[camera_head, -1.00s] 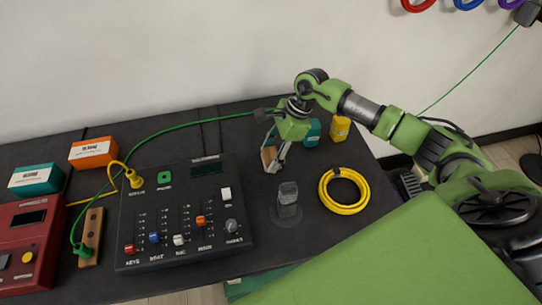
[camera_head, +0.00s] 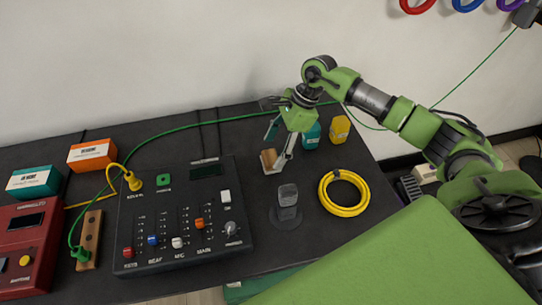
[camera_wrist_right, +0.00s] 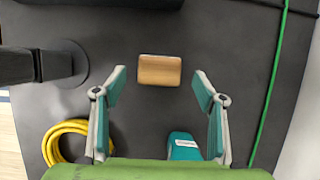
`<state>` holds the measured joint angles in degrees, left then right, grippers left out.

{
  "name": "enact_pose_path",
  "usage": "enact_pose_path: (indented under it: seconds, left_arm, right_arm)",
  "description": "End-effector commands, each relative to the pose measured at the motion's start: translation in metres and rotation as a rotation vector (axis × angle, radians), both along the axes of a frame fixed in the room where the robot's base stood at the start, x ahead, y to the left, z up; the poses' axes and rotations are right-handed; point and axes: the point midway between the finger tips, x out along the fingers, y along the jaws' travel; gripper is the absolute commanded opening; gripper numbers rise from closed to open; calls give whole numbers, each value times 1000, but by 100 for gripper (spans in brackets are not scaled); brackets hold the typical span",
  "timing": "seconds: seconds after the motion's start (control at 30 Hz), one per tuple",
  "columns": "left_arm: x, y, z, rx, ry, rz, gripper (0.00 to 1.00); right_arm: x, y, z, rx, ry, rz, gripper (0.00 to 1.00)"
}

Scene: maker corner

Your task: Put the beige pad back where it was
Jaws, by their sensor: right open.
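The beige pad (camera_head: 268,159), a small wood-coloured block, lies on the dark table just right of the black mixer (camera_head: 185,214). It also shows in the right wrist view as a rounded rectangle (camera_wrist_right: 160,70), with table visible on both sides of it. My right gripper (camera_head: 278,146) is open above and beside it, its fingers spread wide. In the right wrist view the pad sits between and slightly beyond the fingertips (camera_wrist_right: 161,76), apart from both. My left gripper is not in view.
Teal (camera_head: 311,136) and yellow (camera_head: 339,129) containers stand behind right of the pad. A dark stand (camera_head: 287,196) and coiled yellow cable (camera_head: 344,193) are nearer. A green cable (camera_head: 180,126) runs behind. Orange (camera_head: 92,155) and teal (camera_head: 35,181) boxes stand left.

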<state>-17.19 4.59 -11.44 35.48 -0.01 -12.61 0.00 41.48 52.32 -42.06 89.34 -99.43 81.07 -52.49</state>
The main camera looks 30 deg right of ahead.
Motion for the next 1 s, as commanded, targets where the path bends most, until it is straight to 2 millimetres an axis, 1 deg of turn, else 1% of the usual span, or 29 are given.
enact_pose_path:
  seconds: [0.03, 0.1, 0.2, 0.3, 0.4, 0.6, 1.0]
  left_arm:
    - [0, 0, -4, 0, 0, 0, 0]
    - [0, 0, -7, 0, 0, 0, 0]
    - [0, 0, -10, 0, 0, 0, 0]
    - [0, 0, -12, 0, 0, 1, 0]
    - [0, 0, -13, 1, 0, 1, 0]
    - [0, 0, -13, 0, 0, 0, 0]
    - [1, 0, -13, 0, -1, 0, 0]
  right_arm:
    - [0, -6, 10, -3, -5, -1, 65]
    - [-1, -12, 25, -3, -5, -2, 65]
    - [-3, -19, 44, -3, -4, -2, 65]
    - [-5, -25, 59, -2, -3, -2, 65]
    - [-7, -28, 69, 0, -2, -1, 65]
    - [-8, -31, 76, 0, -1, 0, 65]
    - [-8, -31, 75, 0, 0, 0, 65]
